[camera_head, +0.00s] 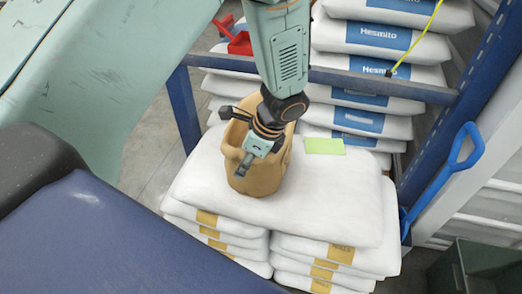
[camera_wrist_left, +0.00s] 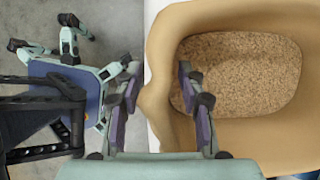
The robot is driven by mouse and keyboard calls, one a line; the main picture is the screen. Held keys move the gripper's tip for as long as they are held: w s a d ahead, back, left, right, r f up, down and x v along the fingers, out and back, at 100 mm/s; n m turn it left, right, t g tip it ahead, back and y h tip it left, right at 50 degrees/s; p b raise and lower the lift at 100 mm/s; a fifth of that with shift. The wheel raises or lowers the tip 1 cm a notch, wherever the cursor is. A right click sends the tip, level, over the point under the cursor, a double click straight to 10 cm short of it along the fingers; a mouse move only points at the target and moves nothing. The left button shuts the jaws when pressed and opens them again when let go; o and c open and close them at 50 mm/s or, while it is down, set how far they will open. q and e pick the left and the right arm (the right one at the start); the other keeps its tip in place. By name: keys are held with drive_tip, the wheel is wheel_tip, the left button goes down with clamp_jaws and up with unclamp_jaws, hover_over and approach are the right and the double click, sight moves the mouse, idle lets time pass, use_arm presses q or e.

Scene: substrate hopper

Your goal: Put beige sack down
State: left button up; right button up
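The beige sack (camera_head: 258,178) stands upright, open at the top, on a pile of white sacks. In the left wrist view, the beige sack (camera_wrist_left: 290,130) shows brown granular substrate (camera_wrist_left: 245,70) inside. My left gripper (camera_head: 253,157) is at the near rim of the sack. In the left wrist view, the left gripper (camera_wrist_left: 160,78) has one finger outside the wall and one over the opening. The fingers are apart with the rim between them, and gaps seem to show on both sides. The sack's far underside is hidden. My right gripper cannot be made out.
The white sack pile (camera_head: 330,212) has some free top surface right of the beige sack. A green card (camera_head: 324,146) lies there. More white sacks (camera_head: 375,40) are stacked behind. A dark bin (camera_head: 480,268) is lower right.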

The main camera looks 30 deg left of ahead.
use_arm(q)
drive_tip(key=shift+x, duration=0.85)
drive_tip(key=shift+f, duration=0.25)
drive_tip(key=shift+c, duration=0.4)
clamp_jaws()
drive_tip(key=shift+w, duration=0.1)
idle(0.3)
